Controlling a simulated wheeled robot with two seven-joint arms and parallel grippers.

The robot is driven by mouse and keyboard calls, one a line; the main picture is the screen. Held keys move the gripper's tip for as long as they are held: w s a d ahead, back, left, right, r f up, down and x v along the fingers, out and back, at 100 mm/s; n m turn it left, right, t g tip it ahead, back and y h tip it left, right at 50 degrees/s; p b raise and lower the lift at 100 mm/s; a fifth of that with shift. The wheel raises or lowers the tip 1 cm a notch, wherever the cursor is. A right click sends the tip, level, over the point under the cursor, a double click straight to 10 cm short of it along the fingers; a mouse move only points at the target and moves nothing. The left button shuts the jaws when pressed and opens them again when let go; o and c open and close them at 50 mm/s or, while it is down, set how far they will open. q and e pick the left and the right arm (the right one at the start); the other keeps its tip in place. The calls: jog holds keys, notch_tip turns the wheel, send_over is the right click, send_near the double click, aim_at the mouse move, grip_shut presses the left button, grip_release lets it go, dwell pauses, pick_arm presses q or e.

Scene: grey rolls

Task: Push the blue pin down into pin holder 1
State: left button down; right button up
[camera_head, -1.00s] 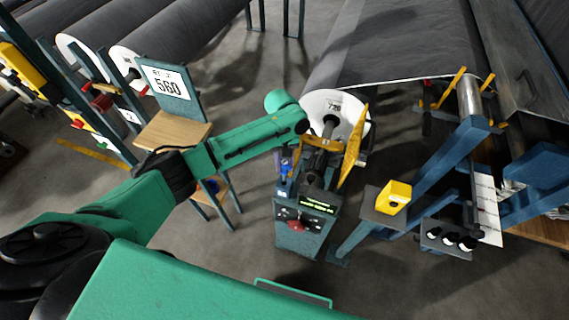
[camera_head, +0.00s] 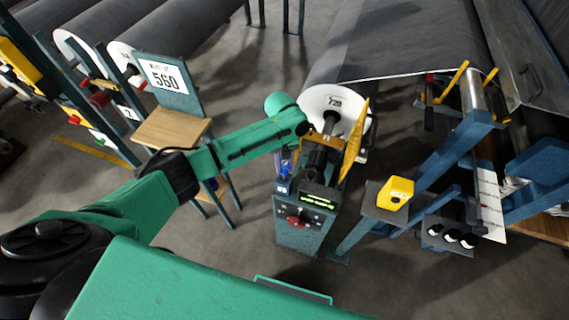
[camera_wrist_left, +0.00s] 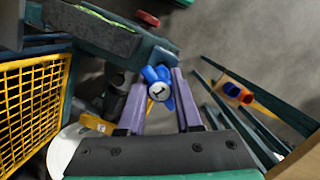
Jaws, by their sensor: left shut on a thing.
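In the left wrist view my left gripper (camera_wrist_left: 161,76) has its two purple fingers shut on the blue pin (camera_wrist_left: 164,74). A round white face with a dark mark, like a 1, shows at its near end. The pin's lower end is hidden, and I cannot tell how deep it sits. In the head view the left gripper (camera_head: 287,168) is small and partly hidden by my green forearm, beside the control post. A small blue-and-white label (camera_head: 282,188) shows just below it; I cannot tell whether it marks pin holder 1. My right gripper is not in view.
The control post (camera_head: 300,225) with a red knob stands close to the right. A yellow mesh guard (camera_wrist_left: 32,100) is at the left in the wrist view. A grey roll (camera_head: 385,45) lies behind. A wooden seat (camera_head: 172,126) and sign 560 (camera_head: 165,76) stand left.

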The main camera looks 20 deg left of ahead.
aim_at(284, 173)
pick_arm(q)
jog(key=shift+f+b, duration=1.2)
jog(key=shift+f, duration=1)
jog(key=c, duration=0.5)
grip_release()
jog(key=r, duration=0.4)
jog(key=w+r+b, duration=0.1)
jog(key=r, duration=0.4)
jog(key=w+a+r, duration=0.1)
jog(key=r, duration=0.4)
jog(key=shift+r+b, duration=0.2)
jog(key=shift+b, duration=0.1)
